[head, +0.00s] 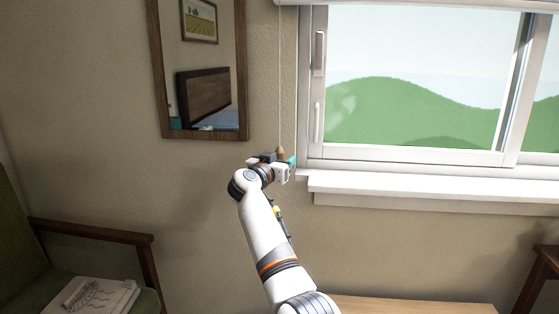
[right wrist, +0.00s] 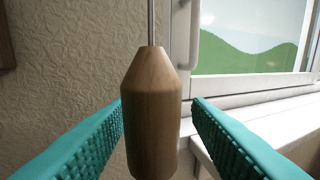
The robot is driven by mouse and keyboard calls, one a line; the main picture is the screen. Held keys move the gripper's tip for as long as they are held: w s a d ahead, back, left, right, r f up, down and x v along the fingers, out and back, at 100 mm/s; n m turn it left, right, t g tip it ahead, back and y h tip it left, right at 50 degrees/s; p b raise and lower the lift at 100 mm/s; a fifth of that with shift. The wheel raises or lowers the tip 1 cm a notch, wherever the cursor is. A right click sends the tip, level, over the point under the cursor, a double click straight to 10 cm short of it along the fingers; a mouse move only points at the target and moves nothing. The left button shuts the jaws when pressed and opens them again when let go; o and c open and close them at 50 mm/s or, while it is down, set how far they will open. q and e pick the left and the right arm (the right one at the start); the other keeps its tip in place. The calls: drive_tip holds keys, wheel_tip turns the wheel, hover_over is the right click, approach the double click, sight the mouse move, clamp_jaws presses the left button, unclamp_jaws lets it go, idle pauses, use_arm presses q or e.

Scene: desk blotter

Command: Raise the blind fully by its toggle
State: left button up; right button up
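The toggle (right wrist: 152,110) is a wooden, tapered cylinder hanging on a thin cord (right wrist: 151,22). In the head view the toggle (head: 281,152) shows small just above my right gripper (head: 277,160), left of the window. In the right wrist view the toggle hangs upright between the two teal fingers of my right gripper (right wrist: 157,104). The fingers are apart, with a clear gap on the right side; contact on the left cannot be told. A white strip (head: 420,4), perhaps the blind's lower edge, crosses the top of the window. My left gripper is out of view.
The window (head: 420,85) has a white frame and a sill (head: 430,188) jutting out to the right of my gripper. A framed mirror (head: 243,70) hangs left of the cord. A chair (head: 90,232) stands at the left, and a wooden surface (head: 410,306) lies below.

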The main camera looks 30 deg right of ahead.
drive_tip(key=shift+s+a+r, duration=0.1)
drive_tip(key=shift+a, duration=0.3)
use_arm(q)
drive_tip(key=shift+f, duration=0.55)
use_arm(e)
drive_tip(key=v, duration=1.1)
drive_tip(key=shift+s+a, duration=0.15)
drive_tip(key=shift+s, duration=0.05)
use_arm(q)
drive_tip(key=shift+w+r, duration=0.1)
